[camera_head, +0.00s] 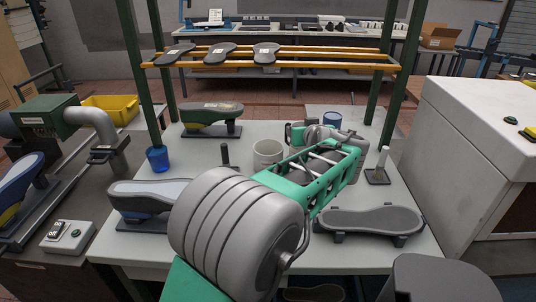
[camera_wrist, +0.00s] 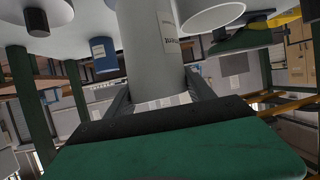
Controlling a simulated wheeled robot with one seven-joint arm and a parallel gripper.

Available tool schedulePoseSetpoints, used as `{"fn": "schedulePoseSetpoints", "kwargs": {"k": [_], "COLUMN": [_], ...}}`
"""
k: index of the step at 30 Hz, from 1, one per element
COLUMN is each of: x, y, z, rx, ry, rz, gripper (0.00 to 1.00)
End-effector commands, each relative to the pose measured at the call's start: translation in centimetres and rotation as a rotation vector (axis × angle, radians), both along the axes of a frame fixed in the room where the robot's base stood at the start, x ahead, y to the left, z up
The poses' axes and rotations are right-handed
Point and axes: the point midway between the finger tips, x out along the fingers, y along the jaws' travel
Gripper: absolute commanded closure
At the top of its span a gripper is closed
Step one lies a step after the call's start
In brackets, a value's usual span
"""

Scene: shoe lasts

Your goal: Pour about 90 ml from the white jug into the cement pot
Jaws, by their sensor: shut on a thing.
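My gripper (camera_wrist: 162,98) is shut on the white jug (camera_wrist: 140,40), a pale cylinder with a printed label, with one finger on each side of it. In the head view my green gripper and arm hide most of the jug; a pale part of it (camera_head: 352,138) shows behind them. The jug looks about upright; I cannot tell whether its base touches the table. An open white pot (camera_head: 267,152), which I take for the cement pot, stands left of my gripper. Its rim also shows in the wrist view (camera_wrist: 212,18). Its contents are not visible.
A blue tin (camera_head: 332,119) stands just behind my gripper. A rod on a base (camera_head: 378,172) and a grey sole form (camera_head: 370,221) are to the right. A blue cup (camera_head: 157,158) and shoe lasts (camera_head: 150,195) are left. Green posts carry a yellow rail (camera_head: 330,63) behind.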

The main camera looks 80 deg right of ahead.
Motion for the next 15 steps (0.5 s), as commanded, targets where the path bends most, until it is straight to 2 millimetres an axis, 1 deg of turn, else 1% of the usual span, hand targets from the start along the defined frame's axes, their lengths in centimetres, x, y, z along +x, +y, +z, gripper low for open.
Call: {"fn": "schedulePoseSetpoints", "kwargs": {"k": [8,15], "x": [0.2,1.0], "y": [0.1,0.2], "z": [0.6,1.7], "rx": [-0.001,0.003], "ry": [0.016,0.097], "rz": [-0.005,-0.005], "gripper": [1.0,1.0]}}
